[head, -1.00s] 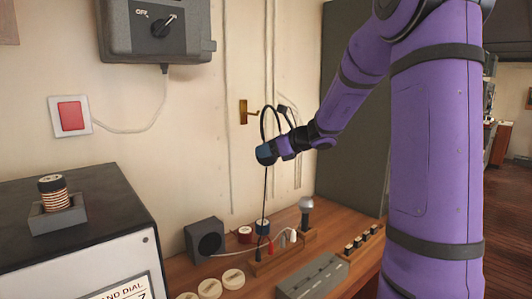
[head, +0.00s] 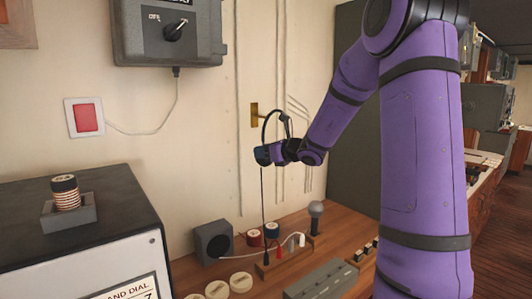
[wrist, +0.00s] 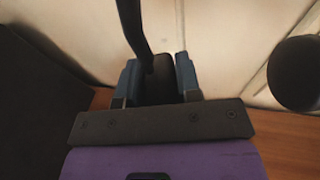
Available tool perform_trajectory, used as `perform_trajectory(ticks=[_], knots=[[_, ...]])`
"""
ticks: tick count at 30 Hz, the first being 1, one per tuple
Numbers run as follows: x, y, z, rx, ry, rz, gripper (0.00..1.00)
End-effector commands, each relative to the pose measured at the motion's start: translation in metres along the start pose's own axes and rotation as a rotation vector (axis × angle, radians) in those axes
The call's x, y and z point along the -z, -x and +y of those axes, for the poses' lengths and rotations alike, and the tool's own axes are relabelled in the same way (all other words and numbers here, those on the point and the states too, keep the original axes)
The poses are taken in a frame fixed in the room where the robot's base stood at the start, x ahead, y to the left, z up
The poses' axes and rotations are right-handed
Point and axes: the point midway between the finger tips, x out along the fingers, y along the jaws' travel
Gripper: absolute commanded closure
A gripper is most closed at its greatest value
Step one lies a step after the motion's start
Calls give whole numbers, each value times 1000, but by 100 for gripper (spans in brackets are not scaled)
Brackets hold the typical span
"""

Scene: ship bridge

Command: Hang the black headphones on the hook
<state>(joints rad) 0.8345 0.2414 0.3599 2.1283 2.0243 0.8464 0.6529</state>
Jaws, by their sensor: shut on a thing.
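The black headphones (head: 265,128) are in my gripper (head: 263,155), held upright in front of the wall with the band arching up. In the wrist view, my gripper (wrist: 157,82) is shut on one black ear cup (wrist: 158,72), and the band rises from it. The other ear cup (wrist: 297,73) shows at the right. A thin cord hangs from the held cup towards the desk. The brass hook (head: 254,110) is on the wall, just left of the band in the head view. Its projecting arm is hidden behind the band, and I cannot tell whether they touch.
A wooden desk (head: 330,240) below carries a small speaker (head: 213,242), spools, round white discs and a microphone (head: 316,214). A grey switch box (head: 168,32) and a red button plate (head: 84,117) are on the wall. A tall dark cabinet (head: 352,120) stands behind my arm.

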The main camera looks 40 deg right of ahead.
Motion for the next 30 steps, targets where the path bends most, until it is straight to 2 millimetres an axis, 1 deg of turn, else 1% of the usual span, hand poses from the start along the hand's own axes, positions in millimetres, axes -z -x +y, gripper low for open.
perform_trajectory(ticks=[17, 30], knots=[[-2, -29, -7, -2, 0, -1, 85], [-2, -30, -8, -1, 1, 0, 85]])
